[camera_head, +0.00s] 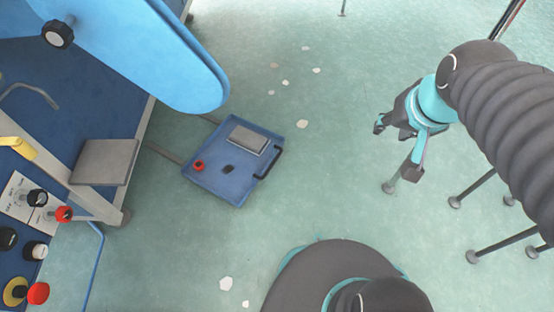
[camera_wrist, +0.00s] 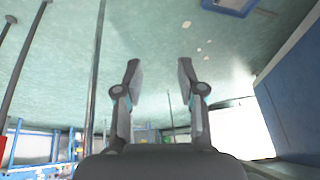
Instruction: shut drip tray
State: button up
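The drip tray (camera_head: 218,183) is a shallow blue tray pulled out from the blue machine on two rails. It has a black handle (camera_head: 269,162) on its right side. A grey block, a red round piece and a small dark piece lie in it. My gripper (camera_head: 396,150) is to the right of the tray, well apart from it, with its fingers spread and nothing between them. In the wrist view the two fingers (camera_wrist: 158,75) stand apart and empty. A blue corner, seemingly the tray (camera_wrist: 232,5), shows at the top edge there.
The blue machine (camera_head: 60,90) fills the left, with a rounded light-blue arm (camera_head: 170,65) overhanging near the tray. Knobs and a control panel (camera_head: 25,195) sit lower left. Thin metal legs (camera_head: 480,190) stand at right. The floor between tray and gripper is clear except for pale scraps (camera_head: 302,124).

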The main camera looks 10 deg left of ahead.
jog(key=w+a+f+g+y, duration=0.1)
jog(key=w+a+f, duration=0.55)
jog(key=w, duration=0.25)
jog(key=m+g+p, duration=0.2)
jog(key=m+g, duration=0.1)
send_over(272, 163)
jog(key=d, duration=0.3)
notch_tip(272, 163, down, 26)
jog(key=f+b, duration=0.1)
jog(key=f, duration=0.3)
jog(key=a+f+b, duration=0.1)
jog(key=f, duration=0.4)
jog(key=a+f+b, duration=0.1)
jog(key=f, duration=0.4)
jog(key=shift+s+a, duration=0.1)
jog(key=shift+a, duration=0.15)
grip_shut()
